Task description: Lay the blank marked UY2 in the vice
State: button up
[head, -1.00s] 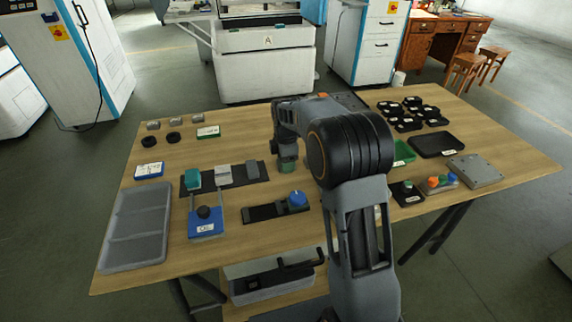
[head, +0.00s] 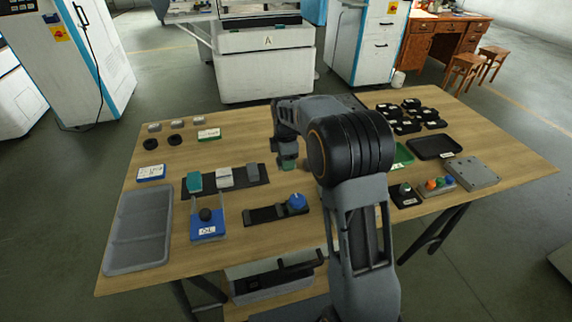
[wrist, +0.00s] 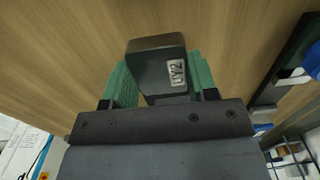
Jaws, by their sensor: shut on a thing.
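My gripper (wrist: 155,88) is shut on a dark grey block, the blank marked UY2 (wrist: 150,62), held between its green finger pads. The white label reads UY2 and faces the wrist camera. In the head view my gripper (head: 288,164) points down over the middle of the table; the blank cannot be made out there. A dark rail with a grey block and a blue knob (head: 297,202), which looks like the vice, lies in front of my gripper. Its blue knob shows in part at the right edge of the wrist view (wrist: 314,60).
A dark strip with teal, white and grey blocks (head: 224,177) lies left of my gripper. A blue fixture with a black knob (head: 207,228) and a grey tray (head: 139,227) are further left. Black holders (head: 411,116) and a button box (head: 437,185) are at right.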

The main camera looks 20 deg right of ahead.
jog(key=shift+r+p, duration=2)
jog(key=shift+r, duration=0.6)
